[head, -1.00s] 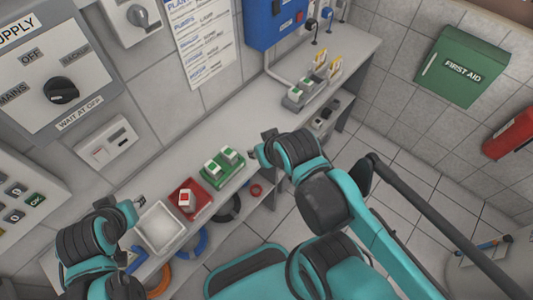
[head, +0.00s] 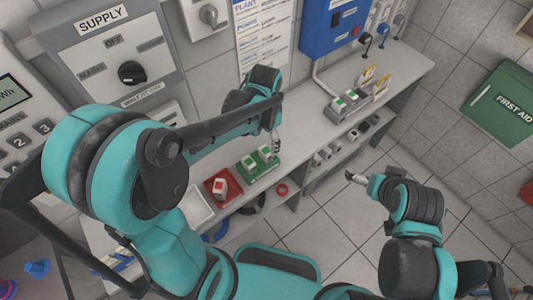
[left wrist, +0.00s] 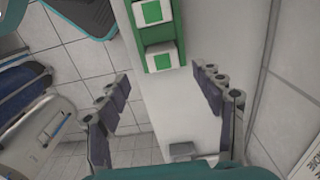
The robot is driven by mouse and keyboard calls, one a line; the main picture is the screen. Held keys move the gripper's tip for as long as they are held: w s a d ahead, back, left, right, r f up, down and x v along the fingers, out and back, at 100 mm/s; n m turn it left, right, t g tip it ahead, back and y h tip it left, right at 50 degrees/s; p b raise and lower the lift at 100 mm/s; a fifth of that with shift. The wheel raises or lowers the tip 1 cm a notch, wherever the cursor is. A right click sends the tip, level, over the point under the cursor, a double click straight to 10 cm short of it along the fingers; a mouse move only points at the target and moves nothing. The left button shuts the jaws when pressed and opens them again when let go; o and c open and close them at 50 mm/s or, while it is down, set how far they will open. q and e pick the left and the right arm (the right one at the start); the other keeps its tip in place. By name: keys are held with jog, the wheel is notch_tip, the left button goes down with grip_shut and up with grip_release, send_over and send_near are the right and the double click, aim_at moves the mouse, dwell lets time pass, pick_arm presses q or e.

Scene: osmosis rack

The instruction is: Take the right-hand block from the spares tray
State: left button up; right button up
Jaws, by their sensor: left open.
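The green spares tray (head: 262,176) sits on the bench with two white blocks marked with green squares. In the head view the right-hand block (head: 267,153) is beside the left-hand block (head: 248,163). My left gripper (head: 276,147) is close to the right-hand block, at its right. In the left wrist view my left gripper (left wrist: 163,92) is open and empty. The nearer block (left wrist: 160,57) lies ahead of its fingers, apart from them, and the other block (left wrist: 153,12) is beyond. My right gripper (head: 355,178) is over the floor; its jaws are too small to read.
A red tray (head: 232,196) with a red-marked block and a white tray (head: 204,214) stand left of the green tray. A rack of blocks (head: 350,108) is farther right on the bench. A wall and supply panel (head: 130,60) rise behind.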

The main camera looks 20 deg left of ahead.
aim_at(266, 150)
pick_arm(q)
notch_tip(266, 150, down, 3)
jog(key=shift+r+b, duration=0.1)
jog(key=shift+b, duration=0.4)
jog(key=f, duration=0.1)
jog(key=f+b, duration=0.1)
jog(key=f, duration=0.1)
jog(key=f+b, duration=0.1)
jog(key=f, duration=0.1)
jog(key=shift+w+f, duration=0.2)
jog(key=shift+w, duration=0.1)
jog(key=shift+r, duration=0.1)
jog(key=shift+c, duration=0.6)
jog(key=c, duration=1.2)
